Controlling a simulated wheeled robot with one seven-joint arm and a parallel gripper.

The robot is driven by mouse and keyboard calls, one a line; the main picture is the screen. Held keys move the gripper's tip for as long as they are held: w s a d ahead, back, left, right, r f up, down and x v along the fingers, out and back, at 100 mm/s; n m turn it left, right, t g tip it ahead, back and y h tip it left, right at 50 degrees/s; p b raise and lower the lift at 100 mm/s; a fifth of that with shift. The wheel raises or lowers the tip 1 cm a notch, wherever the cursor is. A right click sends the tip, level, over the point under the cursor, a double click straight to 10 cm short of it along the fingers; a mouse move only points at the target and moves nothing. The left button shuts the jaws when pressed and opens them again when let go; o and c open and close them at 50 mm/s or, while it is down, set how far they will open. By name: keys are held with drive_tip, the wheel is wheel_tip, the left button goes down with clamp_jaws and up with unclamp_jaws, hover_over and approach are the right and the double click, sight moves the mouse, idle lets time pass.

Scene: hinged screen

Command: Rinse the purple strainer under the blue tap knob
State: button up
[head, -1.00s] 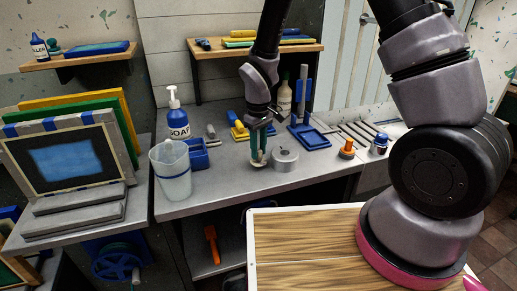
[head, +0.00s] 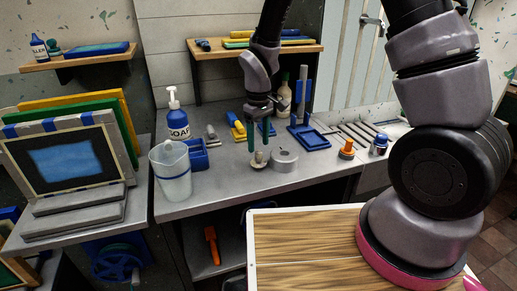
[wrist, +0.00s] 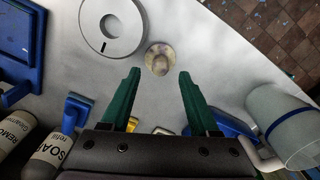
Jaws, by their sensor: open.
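My gripper (head: 261,150) is open and empty, pointing down above the grey bench (head: 225,190). A small round beige-grey thing with a knob on top (head: 259,160) stands on the bench just below the fingertips. In the wrist view this knobbed thing (wrist: 160,58) lies just beyond the gap between the green fingers (wrist: 158,75), apart from both, and has a mottled yellowish and purplish tint. A grey metal disc with a centre hole (head: 284,160) stands close beside it. I cannot make out a clear purple strainer or a blue tap knob.
A blue stand (head: 308,138), an orange-topped piece (head: 347,148) and a blue-capped jar (head: 380,144) stand right. The bench front is mostly clear.

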sight(259, 151)
drive_tip(key=s+d+r+m+t+y, duration=0.1)
drive_tip(key=d+r+m, duration=0.3)
drive_tip(key=r, duration=0.8)
drive_tip(key=s+d+r+m+t+y, duration=0.1)
drive_tip(key=d+r+m+t, duration=0.1)
drive_tip(key=d+r, duration=0.7)
drive_tip(key=s+d+r+m+t, duration=0.4)
drive_tip(key=s+d+r+m, duration=0.2)
drive_tip(key=s+r, duration=0.5)
drive_tip(key=shift+d+r, duration=0.15)
drive_tip(key=shift+d, duration=0.6)
